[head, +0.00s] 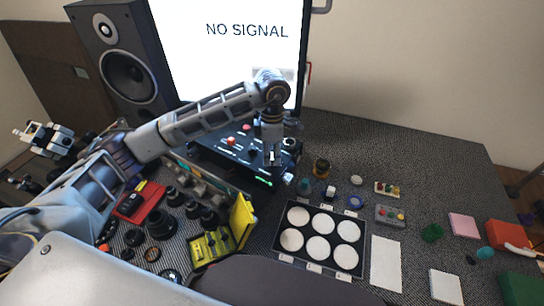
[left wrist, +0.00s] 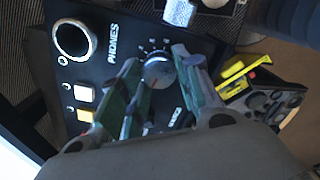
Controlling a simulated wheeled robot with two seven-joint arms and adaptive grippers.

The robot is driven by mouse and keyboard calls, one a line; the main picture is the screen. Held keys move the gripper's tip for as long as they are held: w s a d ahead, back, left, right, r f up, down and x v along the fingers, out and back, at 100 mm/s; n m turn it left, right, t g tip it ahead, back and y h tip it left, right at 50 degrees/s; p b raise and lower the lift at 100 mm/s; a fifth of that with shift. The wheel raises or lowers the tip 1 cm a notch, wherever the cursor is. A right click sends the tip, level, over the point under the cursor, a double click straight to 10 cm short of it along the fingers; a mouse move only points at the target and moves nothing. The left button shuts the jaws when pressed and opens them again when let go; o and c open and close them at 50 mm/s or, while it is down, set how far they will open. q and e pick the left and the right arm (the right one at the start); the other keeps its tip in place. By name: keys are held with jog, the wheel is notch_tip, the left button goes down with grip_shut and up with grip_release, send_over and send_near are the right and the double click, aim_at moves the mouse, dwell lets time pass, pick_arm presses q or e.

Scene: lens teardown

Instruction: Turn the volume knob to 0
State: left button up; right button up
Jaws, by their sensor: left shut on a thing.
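The black audio unit (head: 215,152) stands below the screen in the head view, with knobs, red buttons and a green light on its front. My left gripper (head: 272,158) points down at the right part of its panel. In the left wrist view, a round knob (left wrist: 158,76) with a ring of scale marks sits between the fingertips of my left gripper (left wrist: 157,62). The fingers are shut on it from both sides. The fingers hide part of the knob and its label, and I cannot read its setting. My right gripper is not in view.
A monitor (head: 230,45) reading "NO SIGNAL" and a speaker (head: 125,65) stand behind. A tray of white discs (head: 285,225) and small parts lie in front. Lens parts and a yellow box (head: 243,222) lie left. A PHONES jack (left wrist: 73,40) is beside the knob. The back right table is clear.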

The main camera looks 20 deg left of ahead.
aim_at(272, 156)
pick_arm(q)
jog(key=shift+n+b, duration=0.4)
jog(key=shift+n, duration=1)
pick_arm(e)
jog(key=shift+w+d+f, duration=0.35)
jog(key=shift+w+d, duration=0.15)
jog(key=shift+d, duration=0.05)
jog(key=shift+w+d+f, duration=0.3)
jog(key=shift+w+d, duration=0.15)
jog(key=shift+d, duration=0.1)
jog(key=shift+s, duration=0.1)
pick_arm(q)
jog(key=o, duration=0.7)
jog(key=shift+c, duration=0.2)
jog(key=shift+o, duration=1.9)
jog(key=shift+r, duration=0.1)
notch_tip(272, 156, up, 12)
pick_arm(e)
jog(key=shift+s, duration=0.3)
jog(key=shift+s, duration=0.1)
